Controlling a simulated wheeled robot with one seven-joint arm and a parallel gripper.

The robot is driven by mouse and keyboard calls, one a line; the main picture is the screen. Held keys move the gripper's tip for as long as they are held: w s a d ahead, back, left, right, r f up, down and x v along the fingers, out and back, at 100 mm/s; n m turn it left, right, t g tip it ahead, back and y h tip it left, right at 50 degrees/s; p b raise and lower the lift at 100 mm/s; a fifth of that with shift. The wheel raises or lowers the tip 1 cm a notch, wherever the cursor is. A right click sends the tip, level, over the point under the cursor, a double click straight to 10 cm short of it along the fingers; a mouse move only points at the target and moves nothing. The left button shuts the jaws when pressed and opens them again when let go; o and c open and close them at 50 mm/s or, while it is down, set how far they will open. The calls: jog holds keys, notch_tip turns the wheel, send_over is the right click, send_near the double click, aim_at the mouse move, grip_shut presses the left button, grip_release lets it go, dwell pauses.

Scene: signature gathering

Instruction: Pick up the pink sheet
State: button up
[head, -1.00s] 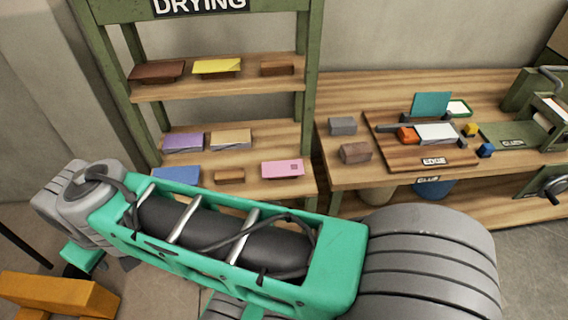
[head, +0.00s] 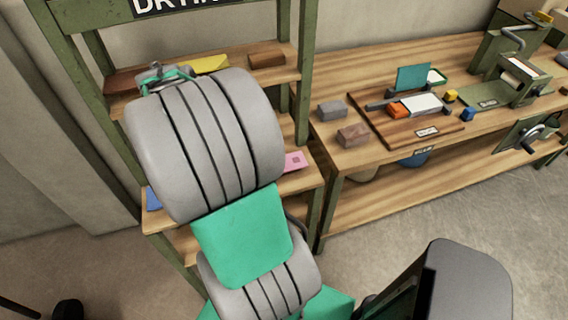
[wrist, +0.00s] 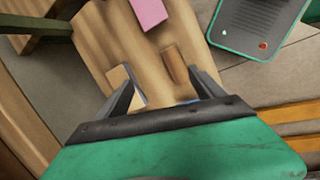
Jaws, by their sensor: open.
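The pink sheet (head: 295,161) lies on the lower shelf of the drying rack, near its right end, and my arm hides its left part in the head view. In the wrist view the pink sheet (wrist: 149,12) shows at the top edge, cut off by the frame, beyond my fingertips. My gripper (wrist: 163,80) is open with nothing held between its fingers. A brown wooden block (wrist: 174,66) lies on the shelf between and just beyond the fingers. The pink sheet is apart from the gripper.
The rack's upper shelf holds a yellow sheet (head: 211,63) and brown pieces. A blue sheet (head: 153,198) shows at the lower shelf's left. A rack post (head: 305,70) stands close right of the pink sheet. The workbench (head: 345,177) to the right carries grey and brown blocks.

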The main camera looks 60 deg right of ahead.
jog(key=shift+o, duration=0.7)
jog(key=s+d+f+n+g, duration=0.1)
jog(key=s+d, duration=0.2)
jog(key=s+d+f+g, duration=0.1)
jog(key=s+d+f, duration=0.1)
jog(key=s+d, duration=0.1)
jog(key=s+d+f+n, duration=0.1)
jog(key=s+d+f, duration=0.1)
jog(key=s+d, duration=0.1)
jog(key=shift+s+d+f+n+g, duration=0.1)
jog(key=shift+d+f+n+g, duration=0.1)
jog(key=shift+d, duration=0.25)
jog(key=shift+s+d+f+n+g, duration=0.1)
jog(key=shift+d+g, duration=0.1)
jog(key=shift+d, duration=0.2)
jog(key=x, duration=0.2)
jog(key=p+x, duration=0.1)
jog(key=x, duration=0.4)
jog(key=shift+s+a+f, duration=0.25)
jog(key=shift+f, duration=0.15)
jog(key=c, duration=1.4)
jog(key=shift+r, duration=0.1)
